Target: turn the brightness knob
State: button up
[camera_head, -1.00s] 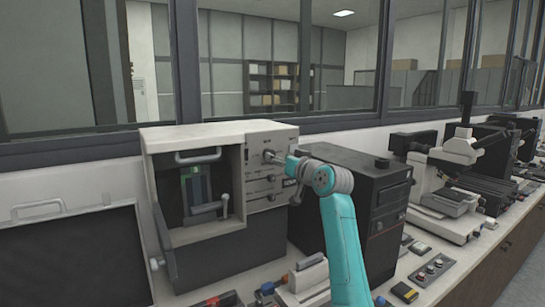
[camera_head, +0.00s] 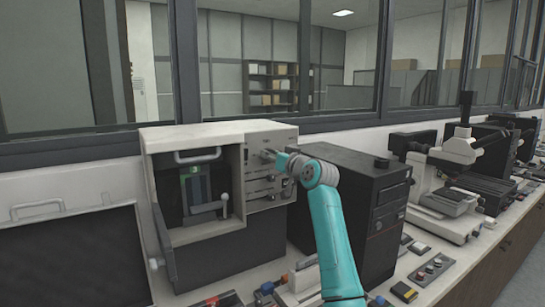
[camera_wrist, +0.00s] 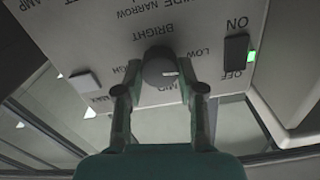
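The brightness knob (camera_wrist: 160,66) is a round dark knob with a white mark, on a pale panel beside the upside-down label BRIGHT in the wrist view. Its white mark points to the right there. My gripper (camera_wrist: 160,62) is open, with one finger on each side of the knob and small gaps between the fingertips and the knob. In the head view my gripper (camera_head: 270,154) is at the upper right front panel of the pale machine (camera_head: 194,139). The knob itself cannot be made out in that view.
In the wrist view a dark ON/OFF switch (camera_wrist: 236,52), a green light (camera_wrist: 252,56) and a pale square button (camera_wrist: 84,82) are near the knob. A black computer tower (camera_head: 372,215) stands close to my arm. A dark screen (camera_head: 78,262) is at left.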

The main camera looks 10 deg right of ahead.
jog(key=shift+m, duration=0.5)
jog(key=shift+d+f+m, duration=0.1)
jog(key=shift+m, duration=3.6)
jog(key=shift+d+f+m, duration=0.1)
jog(key=shift+m, duration=3.6)
jog(key=o, duration=1.1)
jog(key=shift+o, duration=0.2)
